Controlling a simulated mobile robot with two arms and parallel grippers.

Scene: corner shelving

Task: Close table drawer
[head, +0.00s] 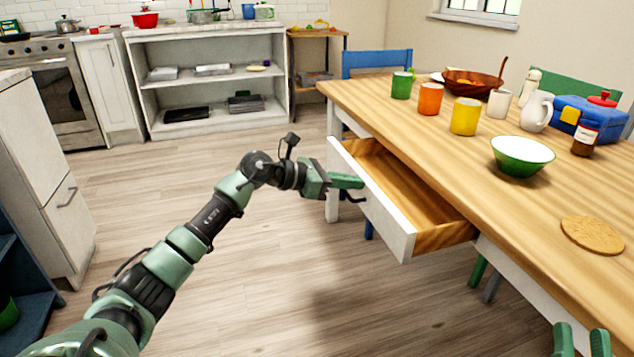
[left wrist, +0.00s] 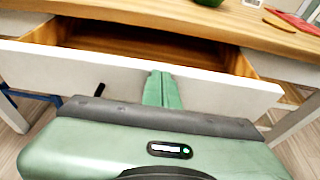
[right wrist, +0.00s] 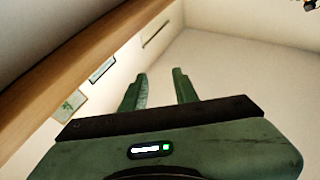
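The table drawer (head: 388,205) is pulled out from the long side of the wooden table (head: 480,130). It has a white front and a bare wooden inside, and it looks empty. In the left wrist view the drawer front (left wrist: 215,92) spans the picture with the open drawer behind it. My left gripper (head: 350,182) is at the outer face of the drawer front, its fingers together and pointing at it. In the left wrist view the left fingers (left wrist: 162,90) show nothing between them; contact is hard to tell. My right gripper (head: 580,342) is at the lower right, open and empty; its fingers (right wrist: 160,88) stand apart.
On the table stand several cups, a green and white bowl (head: 522,155), a brown bowl (head: 472,83), a white jug (head: 537,111), a blue box (head: 590,118) and a round cork mat (head: 592,234). A blue chair (head: 376,62) is behind. The floor left of the drawer is clear.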

